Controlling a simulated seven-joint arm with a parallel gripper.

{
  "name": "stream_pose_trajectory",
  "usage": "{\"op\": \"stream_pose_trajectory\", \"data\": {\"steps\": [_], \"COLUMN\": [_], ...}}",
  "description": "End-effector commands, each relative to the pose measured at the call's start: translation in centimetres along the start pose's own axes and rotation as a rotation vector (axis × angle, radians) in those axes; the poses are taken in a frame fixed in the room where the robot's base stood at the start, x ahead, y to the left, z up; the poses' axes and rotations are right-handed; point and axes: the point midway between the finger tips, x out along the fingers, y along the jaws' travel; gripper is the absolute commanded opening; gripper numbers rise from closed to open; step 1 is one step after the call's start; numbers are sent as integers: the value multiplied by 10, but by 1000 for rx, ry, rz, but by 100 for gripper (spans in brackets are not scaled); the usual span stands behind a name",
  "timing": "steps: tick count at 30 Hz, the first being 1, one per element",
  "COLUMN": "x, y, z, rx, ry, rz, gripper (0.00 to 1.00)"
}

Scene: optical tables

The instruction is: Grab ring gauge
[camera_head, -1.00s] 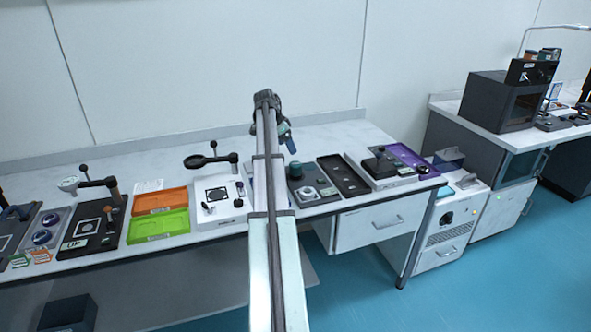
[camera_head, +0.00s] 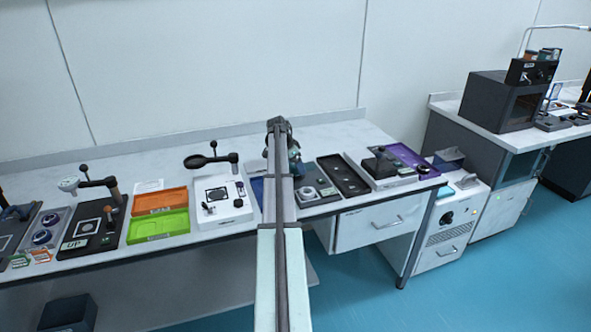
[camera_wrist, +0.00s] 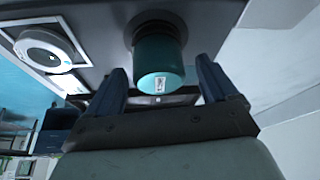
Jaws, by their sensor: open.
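My gripper (camera_wrist: 162,66) is open, with one dark blue finger on each side of a teal cylinder (camera_wrist: 160,68) in the wrist view. The cylinder stands in a dark round base on a grey plate, and I cannot tell whether the fingers touch it. A pale ring with a dark centre, which looks like the ring gauge (camera_wrist: 44,48), lies on a white-framed square at the upper left, outside the fingers. In the head view the pale ring (camera_head: 308,193) lies near the front of the grey plate (camera_head: 326,190). My arm partly covers that plate.
A black tray (camera_head: 345,180) lies right of the grey plate, with a dark device (camera_head: 379,165) and a purple tray (camera_head: 411,157) beyond. Left of my arm are a white stand (camera_head: 219,213), a green tray (camera_head: 158,225) and an orange tray (camera_head: 157,202). Bare bench lies behind.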

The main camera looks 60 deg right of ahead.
Motion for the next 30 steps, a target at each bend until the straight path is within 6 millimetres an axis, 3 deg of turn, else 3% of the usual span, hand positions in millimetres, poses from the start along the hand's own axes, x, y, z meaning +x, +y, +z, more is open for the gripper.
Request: {"op": "stream_pose_trajectory", "data": {"steps": [9, 30], "x": [6, 6], "y": [0, 0], "z": [0, 0], "rx": [0, 0], "ry": [0, 0], "rz": [0, 0], "gripper": [84, 20]}}
